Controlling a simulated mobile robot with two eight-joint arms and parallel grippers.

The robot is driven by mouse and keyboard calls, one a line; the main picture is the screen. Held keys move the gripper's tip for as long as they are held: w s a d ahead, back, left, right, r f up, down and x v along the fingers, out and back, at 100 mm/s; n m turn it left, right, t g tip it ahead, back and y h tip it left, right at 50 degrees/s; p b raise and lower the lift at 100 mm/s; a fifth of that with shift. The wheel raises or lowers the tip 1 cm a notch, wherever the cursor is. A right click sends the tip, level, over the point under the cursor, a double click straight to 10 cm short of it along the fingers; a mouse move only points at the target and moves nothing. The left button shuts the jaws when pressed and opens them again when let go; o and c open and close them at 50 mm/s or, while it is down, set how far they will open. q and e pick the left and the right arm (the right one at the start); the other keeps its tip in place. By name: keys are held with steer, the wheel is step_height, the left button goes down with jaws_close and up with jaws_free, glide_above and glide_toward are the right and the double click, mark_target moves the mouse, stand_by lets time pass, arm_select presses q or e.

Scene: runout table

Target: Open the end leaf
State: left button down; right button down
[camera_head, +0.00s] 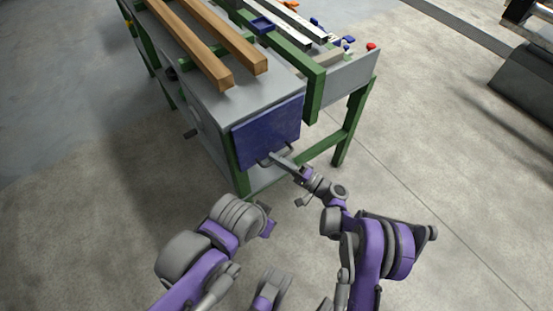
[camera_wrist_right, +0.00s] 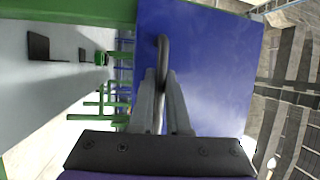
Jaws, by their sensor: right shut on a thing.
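The end leaf is a blue panel (camera_head: 268,133) at the near end of the runout table (camera_head: 212,98). It hangs down, tilted, from the table's end in the head view. In the right wrist view the blue leaf (camera_wrist_right: 205,65) fills the middle, with a dark bar handle (camera_wrist_right: 162,50) on it. My right gripper (camera_head: 272,158) is at the leaf's lower edge. In the right wrist view the right gripper's fingers (camera_wrist_right: 163,98) are shut on the handle. My left arm shows at the lower left of the head view; its gripper's jaws cannot be made out.
Two wooden beams (camera_head: 200,45) lie along the tabletop. Green legs (camera_head: 352,120) stand under the table. The concrete floor (camera_head: 90,220) is clear at left.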

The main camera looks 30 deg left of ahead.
steer(key=shift+d, duration=0.1)
